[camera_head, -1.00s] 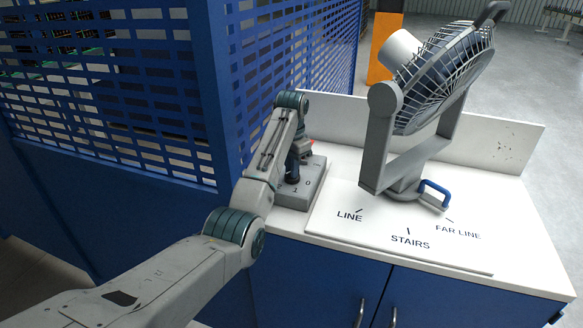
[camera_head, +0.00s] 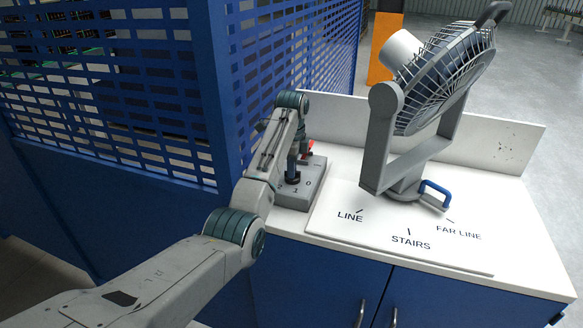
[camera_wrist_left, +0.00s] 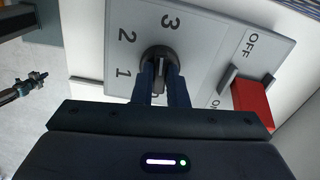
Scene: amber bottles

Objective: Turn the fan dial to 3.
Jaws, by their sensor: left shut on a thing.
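The fan dial (camera_wrist_left: 158,58) is a black knob on a grey control box (camera_wrist_left: 200,38), marked 3, 2 and 1 around it; another mark below it is mostly hidden by a finger. My left gripper (camera_wrist_left: 161,80) is shut on the dial's handle, one dark finger on each side. The handle lies toward the gripper, on the side away from 3; its exact setting is hard to tell. In the head view the dial (camera_head: 292,179) is partly visible under my wrist on the box (camera_head: 293,200). The grey fan (camera_head: 440,85) stands tilted to the right. My right gripper is not in view.
A red switch (camera_wrist_left: 252,103) with OFF and ON labels sits on the box close beside the gripper. A blue mesh partition (camera_head: 215,90) stands left of the white worktop (camera_head: 540,255). A plate (camera_head: 375,240) marked LINE, STAIRS and FAR LINE lies under the fan.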

